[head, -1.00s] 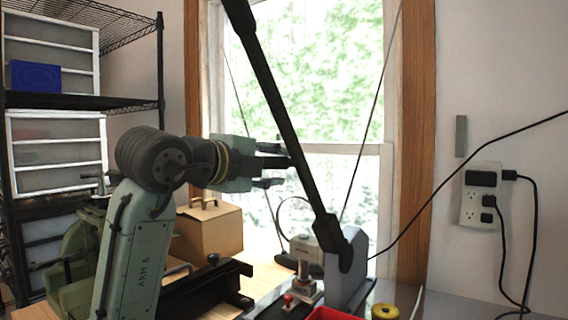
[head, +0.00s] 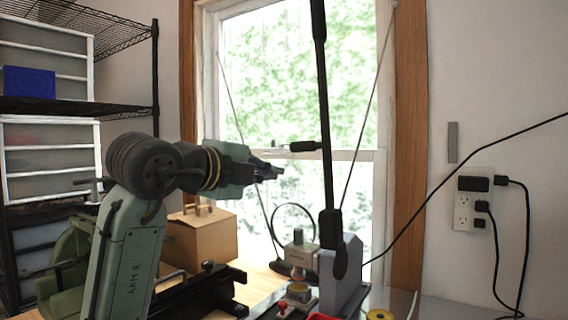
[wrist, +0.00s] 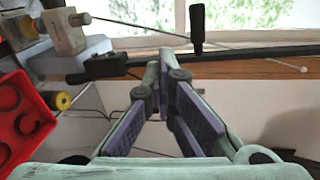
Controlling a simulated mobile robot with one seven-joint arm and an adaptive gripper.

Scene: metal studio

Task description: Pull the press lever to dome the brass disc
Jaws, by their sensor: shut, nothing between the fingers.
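The long black press lever (head: 325,115) stands nearly upright on the grey press (head: 341,280) in the head view, with a short black handle (head: 305,146) sticking out to the left. In the wrist view the lever (wrist: 240,60) runs across the picture, its handle (wrist: 197,28) pointing up. My gripper (head: 281,170) is shut and empty, left of the lever and a little below the handle, apart from both in the head view. Its fingertips (wrist: 160,62) are close together in the wrist view. A small brass-coloured piece (head: 299,292) shows under the press ram; its shape is too small to tell.
A red tray (wrist: 20,120) with round recesses lies beside the press. A yellow roll (head: 380,315) sits at the right of the press. A cardboard box (head: 200,240) stands behind my arm.

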